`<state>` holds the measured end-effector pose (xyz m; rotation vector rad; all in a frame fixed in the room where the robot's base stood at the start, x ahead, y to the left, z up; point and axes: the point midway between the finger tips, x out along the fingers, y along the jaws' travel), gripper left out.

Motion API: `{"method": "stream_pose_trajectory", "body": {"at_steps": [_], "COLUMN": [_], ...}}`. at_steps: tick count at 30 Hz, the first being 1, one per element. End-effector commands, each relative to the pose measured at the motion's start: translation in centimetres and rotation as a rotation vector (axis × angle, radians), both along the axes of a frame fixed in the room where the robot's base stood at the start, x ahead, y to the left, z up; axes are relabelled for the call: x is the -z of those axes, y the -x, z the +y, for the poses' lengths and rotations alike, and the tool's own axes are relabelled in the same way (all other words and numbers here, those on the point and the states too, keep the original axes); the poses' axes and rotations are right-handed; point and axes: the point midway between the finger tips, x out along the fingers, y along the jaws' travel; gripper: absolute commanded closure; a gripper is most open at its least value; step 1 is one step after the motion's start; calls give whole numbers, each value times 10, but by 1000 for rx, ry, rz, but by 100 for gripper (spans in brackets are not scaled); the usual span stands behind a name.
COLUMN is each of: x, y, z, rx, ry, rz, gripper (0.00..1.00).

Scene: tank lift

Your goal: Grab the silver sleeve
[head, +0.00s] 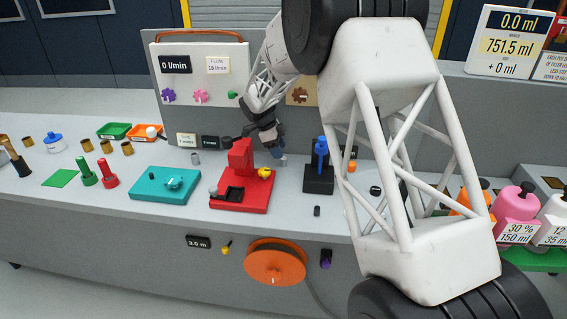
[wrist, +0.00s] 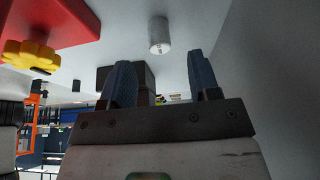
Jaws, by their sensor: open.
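The silver sleeve (wrist: 159,35) is a small, light grey upright cylinder on the grey bench. In the wrist view it is beyond my fingertips, roughly in line with the gap between them, and clear of both. In the head view a small pale piece (head: 284,161), which looks like the same sleeve, shows just below my fingertips. My gripper (head: 277,151) hangs over the bench between the red fixture and the black stand. Its two blue fingers are spread apart in the wrist view (wrist: 163,76), with nothing between them.
The red fixture (head: 226,198) with a yellow knob (head: 264,173) is close on the left. The black stand (head: 318,183) with a blue post is on the right. A small dark cylinder (head: 317,211) stands near the front edge. Another grey cylinder (head: 195,158) stands behind the teal plate (head: 150,190).

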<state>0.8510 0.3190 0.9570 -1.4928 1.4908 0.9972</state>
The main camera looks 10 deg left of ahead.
Motion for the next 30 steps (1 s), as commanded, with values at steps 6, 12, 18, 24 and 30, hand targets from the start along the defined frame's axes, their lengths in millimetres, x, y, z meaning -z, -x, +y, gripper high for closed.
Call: {"method": "stream_pose_trajectory", "body": {"at_steps": [6, 12, 18, 24, 30], "x": [24, 37, 37, 37, 37], "y": [0, 0, 0, 0, 0], "z": [-10, -15, -15, -15, -15], "rx": [0, -1, 0, 0, 0], "ry": [2, 1, 1, 1, 1], "rz": [2, 1, 1, 1, 1], "gripper": [44, 44, 44, 44, 48]}}
